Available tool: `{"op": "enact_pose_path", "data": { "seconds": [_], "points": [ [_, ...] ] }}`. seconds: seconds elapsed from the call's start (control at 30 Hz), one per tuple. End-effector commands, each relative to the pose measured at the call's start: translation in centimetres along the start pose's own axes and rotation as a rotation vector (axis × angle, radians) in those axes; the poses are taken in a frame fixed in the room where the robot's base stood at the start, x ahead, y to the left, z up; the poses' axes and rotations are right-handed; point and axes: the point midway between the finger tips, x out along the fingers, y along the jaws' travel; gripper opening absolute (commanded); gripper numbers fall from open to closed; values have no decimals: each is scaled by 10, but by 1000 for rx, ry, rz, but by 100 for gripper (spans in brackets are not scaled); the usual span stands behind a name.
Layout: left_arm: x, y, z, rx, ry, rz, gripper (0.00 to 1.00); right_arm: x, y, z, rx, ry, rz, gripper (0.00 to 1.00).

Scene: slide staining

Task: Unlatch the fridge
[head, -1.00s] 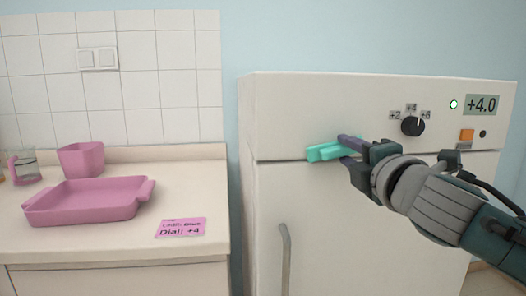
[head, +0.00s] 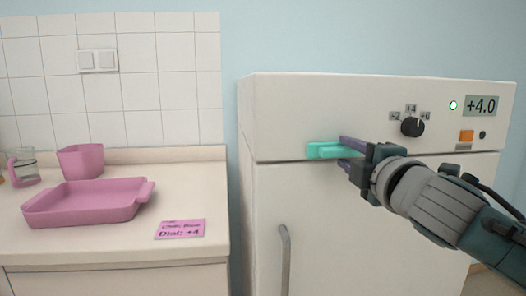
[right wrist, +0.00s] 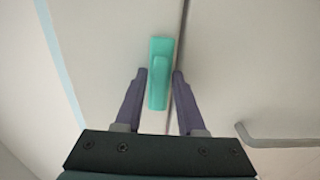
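The fridge (head: 350,225) is white, and its door is closed. A teal latch (head: 325,151) sits at the fridge's upper left, by the seam above the door, and lies level. My right gripper (head: 345,152) reaches in from the right with its purple fingers above and below the latch's right end. In the right wrist view the latch (right wrist: 159,75) lies between the fingers, with a gap on the left and the right finger close beside it. The right gripper (right wrist: 159,74) is open. My left gripper is not in view.
A grey door handle (head: 285,258) hangs below the latch. A black dial (head: 412,126) and a display reading +4.0 (head: 481,105) are on the top panel. The counter at left holds a pink tray (head: 90,212), a pink container (head: 81,161) and a pink note (head: 180,229).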

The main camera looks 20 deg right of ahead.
Motion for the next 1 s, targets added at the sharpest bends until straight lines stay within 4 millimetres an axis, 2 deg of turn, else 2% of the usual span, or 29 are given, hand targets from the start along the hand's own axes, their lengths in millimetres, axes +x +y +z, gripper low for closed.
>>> {"op": "enact_pose_path", "data": {
  "seconds": [0.03,0.1,0.37,0.47,0.8,1.0],
  "points": [
    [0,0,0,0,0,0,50,0,0,0,0,0,1,45],
    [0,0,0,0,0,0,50,0,0,0,-1,0,1,52],
    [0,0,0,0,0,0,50,-1,0,0,-3,0,0,52],
    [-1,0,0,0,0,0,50,-7,0,0,-4,0,-1,52],
    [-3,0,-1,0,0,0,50,-67,-1,0,-4,1,-2,52],
    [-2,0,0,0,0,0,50,-92,-1,0,-1,-1,-1,52]
  ]
}}
